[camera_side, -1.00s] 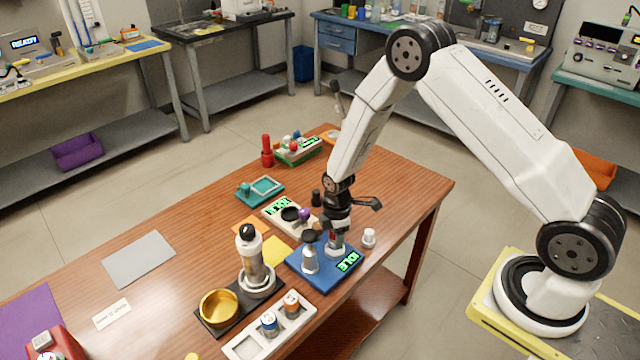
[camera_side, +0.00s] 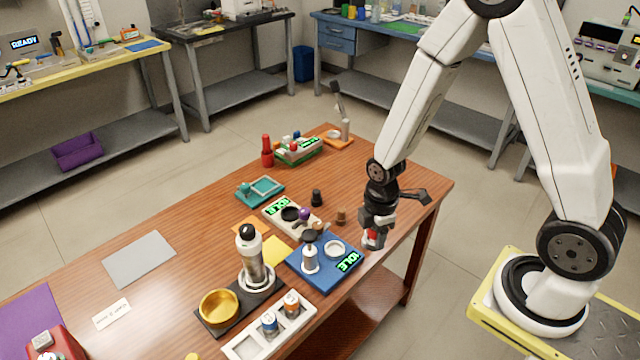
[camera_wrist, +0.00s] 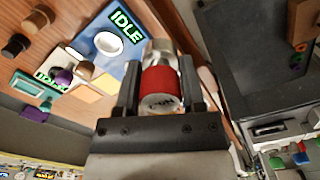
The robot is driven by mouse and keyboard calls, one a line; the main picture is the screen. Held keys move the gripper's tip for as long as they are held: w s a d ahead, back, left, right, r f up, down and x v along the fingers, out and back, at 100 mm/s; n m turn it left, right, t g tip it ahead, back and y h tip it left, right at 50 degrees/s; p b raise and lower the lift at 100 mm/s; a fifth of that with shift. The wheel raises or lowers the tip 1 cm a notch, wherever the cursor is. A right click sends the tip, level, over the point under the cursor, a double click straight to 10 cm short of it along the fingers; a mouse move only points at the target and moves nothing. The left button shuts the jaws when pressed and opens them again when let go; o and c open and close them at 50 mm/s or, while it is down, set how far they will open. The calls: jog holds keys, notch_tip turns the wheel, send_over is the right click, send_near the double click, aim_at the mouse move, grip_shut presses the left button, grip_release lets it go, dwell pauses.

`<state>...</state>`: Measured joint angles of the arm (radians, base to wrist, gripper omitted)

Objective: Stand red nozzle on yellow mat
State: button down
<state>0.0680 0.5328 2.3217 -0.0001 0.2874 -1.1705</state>
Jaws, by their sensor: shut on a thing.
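My gripper (camera_side: 374,238) is shut on the red nozzle (camera_side: 371,235), just right of the blue station in the side view. In the wrist view the nozzle (camera_wrist: 160,80) has a broad red band and a silvery end, and sits between my two fingers (camera_wrist: 160,92). I cannot tell whether its lower end touches the table. The visible part of the mat is bare.
The blue station (camera_side: 318,279) has an empty white ring (camera_side: 335,248) and a silver-grey upright piece (camera_side: 310,259). An orange mat (camera_side: 247,226) and a white station (camera_side: 277,207) are near the yellow mat. Small dark and brown knobs stand behind.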

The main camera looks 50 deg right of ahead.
jog(key=shift+s+r, duration=0.3)
jog(key=shift+s, duration=0.4)
jog(key=shift+s+r, duration=0.3)
jog(key=shift+s, duration=0.35)
jog(key=shift+r, duration=0.15)
jog(key=r, duration=0.1)
jog(key=w+r, duration=0.1)
jog(key=r, duration=0.1)
jog(key=w+r, duration=0.1)
jog(key=shift+w+a+r, duration=0.2)
jog(key=shift+r, duration=0.2)
jog(key=w+a, duration=0.5)
jog(key=w, duration=0.7)
jog(key=w+a, duration=0.4)
jog(key=w, duration=0.9)
notch_tip(320, 180, down, 10)
